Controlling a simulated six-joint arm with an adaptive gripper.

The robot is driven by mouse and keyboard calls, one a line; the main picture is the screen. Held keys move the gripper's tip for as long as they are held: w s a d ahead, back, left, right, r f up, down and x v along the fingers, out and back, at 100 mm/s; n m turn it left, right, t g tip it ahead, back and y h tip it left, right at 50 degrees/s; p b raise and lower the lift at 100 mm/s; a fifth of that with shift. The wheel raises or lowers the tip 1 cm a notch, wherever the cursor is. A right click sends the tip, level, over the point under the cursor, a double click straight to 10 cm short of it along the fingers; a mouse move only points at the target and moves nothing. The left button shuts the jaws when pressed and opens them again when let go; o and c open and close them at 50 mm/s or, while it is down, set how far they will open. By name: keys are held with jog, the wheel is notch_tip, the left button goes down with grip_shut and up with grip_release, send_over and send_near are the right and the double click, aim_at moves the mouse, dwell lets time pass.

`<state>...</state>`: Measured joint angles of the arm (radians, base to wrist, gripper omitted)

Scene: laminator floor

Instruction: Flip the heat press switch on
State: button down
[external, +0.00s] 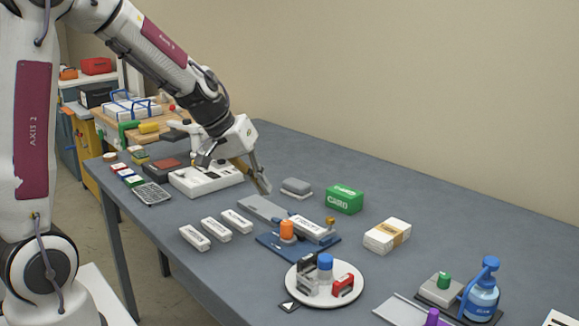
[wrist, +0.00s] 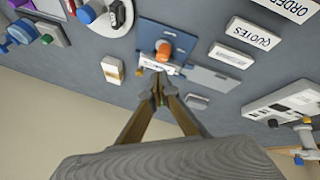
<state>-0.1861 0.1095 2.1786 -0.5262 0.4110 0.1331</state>
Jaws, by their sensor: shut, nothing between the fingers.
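A white panel (external: 205,179) lies on the table below my wrist, partly hidden by my arm. It also shows at the right edge of the wrist view (wrist: 262,108), with pale labels and small knobs or levers on top. I cannot read which of its controls is the heat press switch or tell its position. My gripper (external: 264,188) is shut and empty, tilted down to the right of the panel and apart from it. In the wrist view my fingertips (wrist: 160,92) are together, in front of the blue-based device.
A blue-based device (external: 268,242) with an orange knob (external: 287,230) stands right of the panel. White labelled blocks (external: 193,237), a green card box (external: 344,198), a round white tray (external: 345,292) and a blue bottle (external: 482,299) are nearby. The table's back right is clear.

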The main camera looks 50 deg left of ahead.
jog(key=w+a+f+n+y, duration=0.2)
jog(key=w+a, duration=0.2)
jog(key=a, duration=0.3)
jog(key=w+a+f+n+t+y, duration=0.1)
jog(key=w+a+f+n+y, duration=0.1)
jog(key=w+a, duration=0.3)
jog(key=w+a+f+n+y, duration=0.3)
jog(key=w+a, duration=0.2)
jog(key=a, duration=0.4)
jog(key=shift+w+a+f+t, duration=0.15)
jog(key=shift+f+t, duration=0.1)
jog(key=shift+t, duration=0.15)
jog(key=a+y, duration=0.1)
jog(key=a+n+y, duration=0.1)
jog(key=a, duration=0.1)
jog(key=s+a+f+g, duration=0.1)
jog(key=a, duration=0.1)
jog(key=shift+a+n+y, duration=0.25)
jog(key=shift+n+y, duration=0.05)
jog(key=shift+y, duration=0.1)
jog(key=s+a+r+n+g+y, duration=0.3)
jog(key=s+a+r+g+y, duration=0.2)
jog(key=s+a, duration=0.4)
jog(key=shift+s+r+n+g, duration=0.4)
jog(key=shift+s+g, duration=0.25)
jog(key=shift+g, duration=0.15)
jog(key=shift+a, duration=0.15)
